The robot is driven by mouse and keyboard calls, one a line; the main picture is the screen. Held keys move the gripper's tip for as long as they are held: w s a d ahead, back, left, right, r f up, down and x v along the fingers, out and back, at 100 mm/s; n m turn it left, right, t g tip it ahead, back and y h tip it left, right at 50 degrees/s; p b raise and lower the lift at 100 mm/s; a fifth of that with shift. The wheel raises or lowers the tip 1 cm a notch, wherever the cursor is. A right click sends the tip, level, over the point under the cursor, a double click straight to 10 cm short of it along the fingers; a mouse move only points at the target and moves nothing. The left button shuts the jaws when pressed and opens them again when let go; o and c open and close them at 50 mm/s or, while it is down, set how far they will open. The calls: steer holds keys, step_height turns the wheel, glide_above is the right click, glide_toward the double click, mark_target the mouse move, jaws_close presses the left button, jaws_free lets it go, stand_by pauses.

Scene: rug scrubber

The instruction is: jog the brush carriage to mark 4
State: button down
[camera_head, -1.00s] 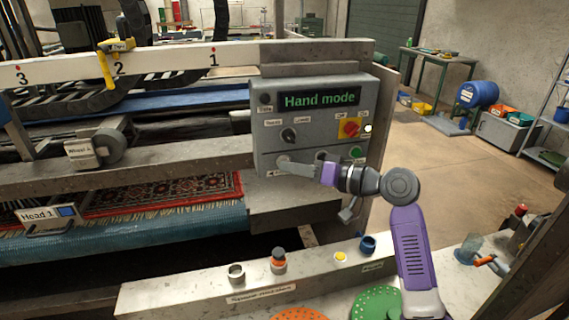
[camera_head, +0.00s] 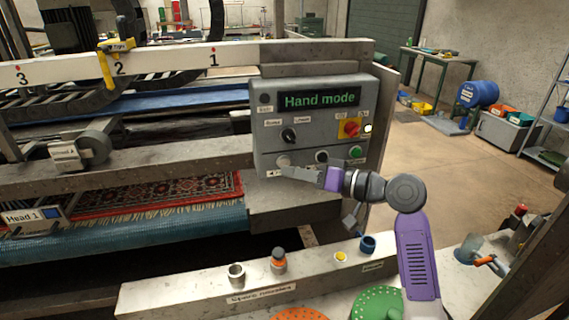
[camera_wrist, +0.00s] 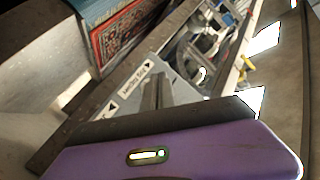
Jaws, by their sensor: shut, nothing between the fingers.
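The grey control panel (camera_head: 310,115) has a lit screen (camera_head: 319,99) reading "Hand mode". Its lower row has a pale button (camera_head: 283,160) at left, a middle button (camera_head: 321,156) and a green button (camera_head: 355,152). My gripper (camera_head: 285,170) is shut and empty, its tips just below the left button; contact is unclear. The wrist view shows an arrowed label (camera_wrist: 137,88) beside the fingers (camera_wrist: 156,88). The carriage's grey boxed unit (camera_head: 68,153) and "Head 1" plate (camera_head: 32,217) are at the left. The white rail (camera_head: 170,58) shows marks 1, 2 and 3; mark 4 is out of view.
A yellow clamp (camera_head: 108,65) sits on the rail near mark 2. A patterned rug (camera_head: 190,190) lies under the carriage beam. A ledge (camera_head: 200,292) with several small knobs runs below the panel. Open floor (camera_head: 440,150) lies to the right.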

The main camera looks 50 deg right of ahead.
steer(key=s+a, duration=0.1)
steer(key=s, duration=0.1)
steer(key=s+a, duration=0.1)
steer(key=s, duration=0.1)
steer(key=shift+a, duration=0.3)
stand_by(1.1)
